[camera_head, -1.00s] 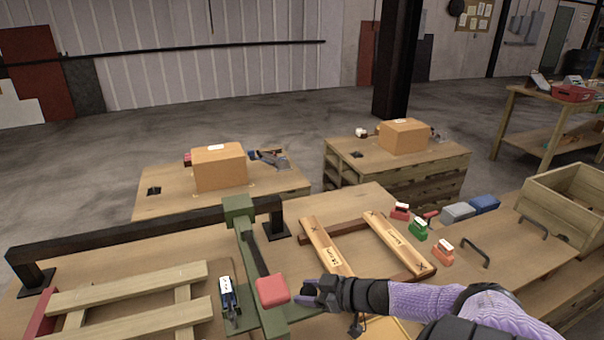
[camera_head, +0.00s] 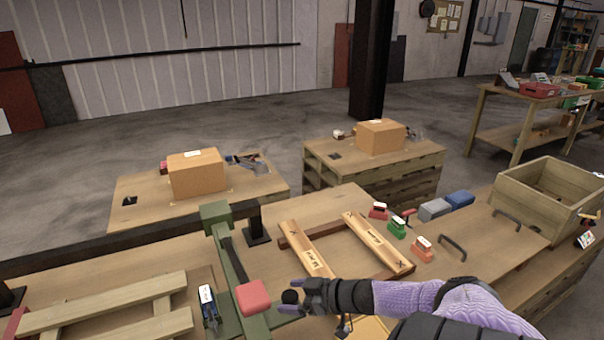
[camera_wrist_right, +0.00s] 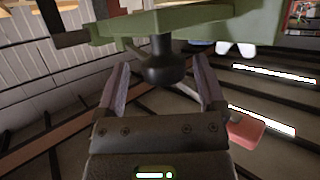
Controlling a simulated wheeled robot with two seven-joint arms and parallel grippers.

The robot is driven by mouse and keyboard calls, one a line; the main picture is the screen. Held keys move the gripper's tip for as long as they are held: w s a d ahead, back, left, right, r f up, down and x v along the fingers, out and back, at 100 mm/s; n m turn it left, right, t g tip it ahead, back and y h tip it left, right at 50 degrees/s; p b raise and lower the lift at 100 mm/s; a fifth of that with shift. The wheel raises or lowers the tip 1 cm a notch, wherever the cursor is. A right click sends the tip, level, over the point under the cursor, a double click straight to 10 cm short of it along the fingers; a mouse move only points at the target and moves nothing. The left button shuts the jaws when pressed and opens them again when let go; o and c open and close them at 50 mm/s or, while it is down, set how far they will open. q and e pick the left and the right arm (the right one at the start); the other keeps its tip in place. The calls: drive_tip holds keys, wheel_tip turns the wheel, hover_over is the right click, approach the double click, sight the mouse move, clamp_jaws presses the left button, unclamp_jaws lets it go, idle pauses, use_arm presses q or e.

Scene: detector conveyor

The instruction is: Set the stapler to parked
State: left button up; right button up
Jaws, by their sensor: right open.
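A green bench device with a long arm and a red pad (camera_head: 253,297) at its near end stands at the front centre; I take it to be the stapler. A black round knob (camera_head: 290,297) shows just right of the red pad. My right gripper (camera_head: 291,296) is open, its fingers pointing left at the knob. In the right wrist view the knob (camera_wrist_right: 165,65) hangs below a green part (camera_wrist_right: 170,22), between the open fingers; contact cannot be told. The red pad also shows there (camera_wrist_right: 246,130). My left gripper is not in view.
A blue tool with a white top (camera_head: 208,305) lies left of the green arm. A wooden frame (camera_head: 365,245) and red, green and orange (camera_head: 423,249) small blocks lie to the right, near a black handle (camera_head: 452,247). A wooden crate (camera_head: 520,205) stands at far right.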

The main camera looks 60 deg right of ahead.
drive_tip(key=p+v, duration=0.3)
drive_tip(key=v, duration=0.6)
drive_tip(key=shift+s+p, duration=0.2)
drive_tip(key=shift+p, duration=0.15)
